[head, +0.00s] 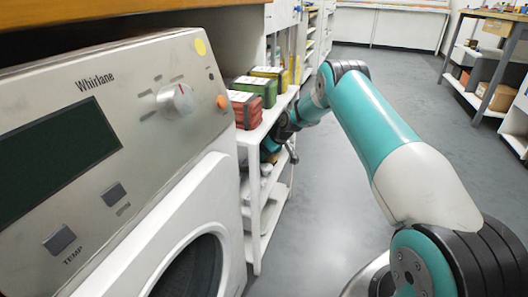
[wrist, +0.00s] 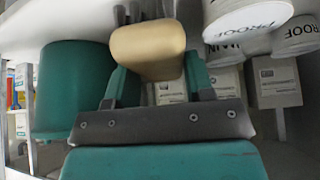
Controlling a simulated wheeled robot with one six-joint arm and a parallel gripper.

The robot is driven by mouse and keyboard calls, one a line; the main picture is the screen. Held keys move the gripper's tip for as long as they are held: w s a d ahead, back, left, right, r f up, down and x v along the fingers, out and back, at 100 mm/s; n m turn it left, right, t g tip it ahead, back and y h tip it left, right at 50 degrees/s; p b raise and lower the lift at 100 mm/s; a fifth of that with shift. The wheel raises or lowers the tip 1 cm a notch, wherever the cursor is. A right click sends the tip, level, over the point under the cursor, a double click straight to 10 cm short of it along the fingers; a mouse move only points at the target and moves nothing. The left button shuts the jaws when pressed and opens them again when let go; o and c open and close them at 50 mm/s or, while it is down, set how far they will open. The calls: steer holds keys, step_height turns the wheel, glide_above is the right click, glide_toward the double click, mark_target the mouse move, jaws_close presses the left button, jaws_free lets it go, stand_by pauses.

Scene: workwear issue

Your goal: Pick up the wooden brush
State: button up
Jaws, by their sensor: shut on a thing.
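The wooden brush (wrist: 148,48) shows in the wrist view as a tan, rounded wooden block between the two teal fingers. My gripper (wrist: 156,66) is shut on it, with one finger at each side. Narrow dark grey parts show just beyond the block; I cannot tell whether they belong to the brush. In the head view my arm reaches into the white shelf unit (head: 256,222) beside the washing machine. The brush cannot be made out there.
A green tub (wrist: 70,90) stands close left of my gripper. White tubs marked PROOF (wrist: 245,22) and small boxes (wrist: 277,82) are at the right. In the head view, a washing machine (head: 150,100) stands left, and red (head: 246,112) and green cartons top the shelf.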

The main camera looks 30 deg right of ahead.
steer(key=s+d+p, duration=0.4)
steer(key=s+d, duration=0.7)
steer(key=d, duration=0.2)
steer(key=shift+s+d+p, duration=0.2)
steer(key=shift+s+p, duration=0.1)
steer(key=shift+p, duration=0.05)
steer(key=o, duration=0.4)
steer(key=shift+c, duration=1.4)
steer(key=shift+a, duration=0.1)
